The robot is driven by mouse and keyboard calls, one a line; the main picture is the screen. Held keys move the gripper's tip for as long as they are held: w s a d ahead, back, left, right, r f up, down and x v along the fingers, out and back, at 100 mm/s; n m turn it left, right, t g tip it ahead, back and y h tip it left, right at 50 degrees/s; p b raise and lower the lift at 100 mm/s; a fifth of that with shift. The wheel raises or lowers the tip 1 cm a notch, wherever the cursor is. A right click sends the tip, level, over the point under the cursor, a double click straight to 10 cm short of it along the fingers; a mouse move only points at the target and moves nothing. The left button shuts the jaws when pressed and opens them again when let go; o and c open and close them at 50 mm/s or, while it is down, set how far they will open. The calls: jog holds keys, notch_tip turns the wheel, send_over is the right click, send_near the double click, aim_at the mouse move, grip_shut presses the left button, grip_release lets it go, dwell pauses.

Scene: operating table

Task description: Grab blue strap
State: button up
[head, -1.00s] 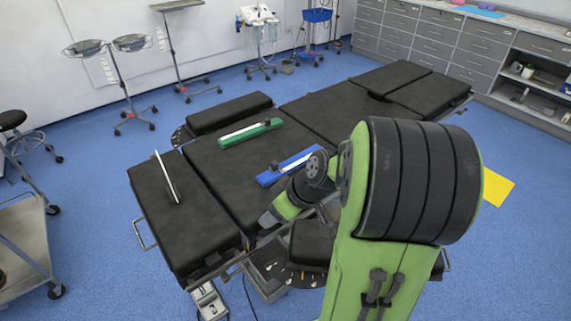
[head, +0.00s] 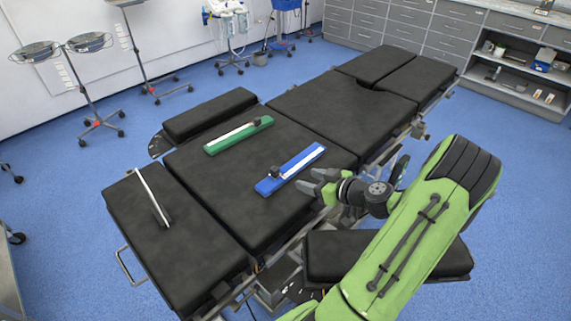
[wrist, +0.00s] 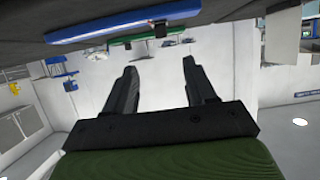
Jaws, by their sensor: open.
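The blue strap (head: 291,168) lies flat on the black operating table (head: 235,205), with a white strip along it and a small black piece near its left end. In the wrist view the blue strap (wrist: 125,23) crosses the upper part of the picture. My gripper (head: 311,184) is at the table's near edge, just right of and below the blue strap, and looks apart from it. In the wrist view my gripper (wrist: 160,72) shows two dark fingers spread wide with nothing between them.
A green strap (head: 238,135) lies beyond the blue one on the same table. A thin white-edged panel (head: 152,196) stands on the left section. A side pad (head: 330,255) sits below my arm. Metal rails run along the table's near edge. Stands and cabinets are far back.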

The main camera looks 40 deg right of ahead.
aim_at(277, 171)
jog(key=b+x, duration=0.1)
jog(key=x, duration=1.3)
jog(key=shift+w+a+f, duration=0.1)
jog(key=shift+w+f, duration=0.05)
jog(key=shift+w, duration=0.15)
jog(key=shift+c, duration=0.3)
grip_shut()
